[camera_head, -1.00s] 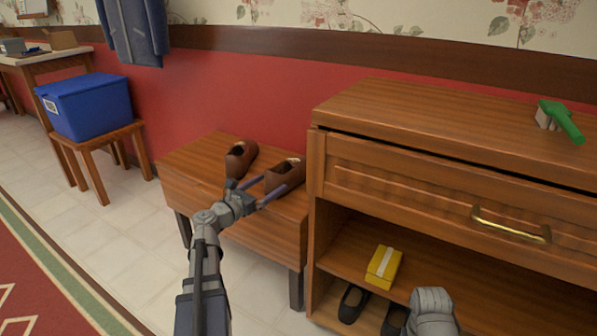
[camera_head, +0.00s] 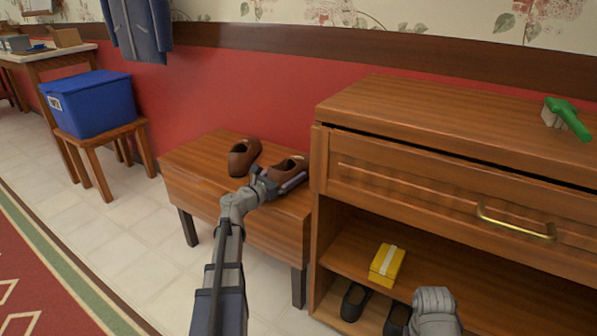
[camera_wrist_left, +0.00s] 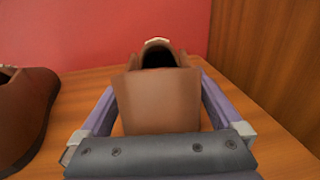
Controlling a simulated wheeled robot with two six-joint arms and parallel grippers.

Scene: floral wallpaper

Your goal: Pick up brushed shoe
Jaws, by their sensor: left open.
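Two brown shoes stand on the low wooden bench. My left gripper (camera_head: 279,184) is at the right brown shoe (camera_head: 288,166). In the left wrist view this shoe (camera_wrist_left: 160,98) sits between the two spread fingers of my left gripper (camera_wrist_left: 160,110), one finger along each side. The jaws are open, and I cannot tell whether either finger touches it. The left brown shoe (camera_head: 243,157) stands apart, and it also shows at the left edge of the wrist view (camera_wrist_left: 22,112). My right gripper is not clearly seen.
The bench (camera_head: 190,163) adjoins a taller cabinet (camera_head: 400,110) on its right. A green-handled brush (camera_head: 568,118) lies on the cabinet top. A yellow box (camera_head: 387,264) and dark shoes (camera_head: 354,302) are on the lower shelves. A blue bin (camera_head: 92,104) stands on a stool.

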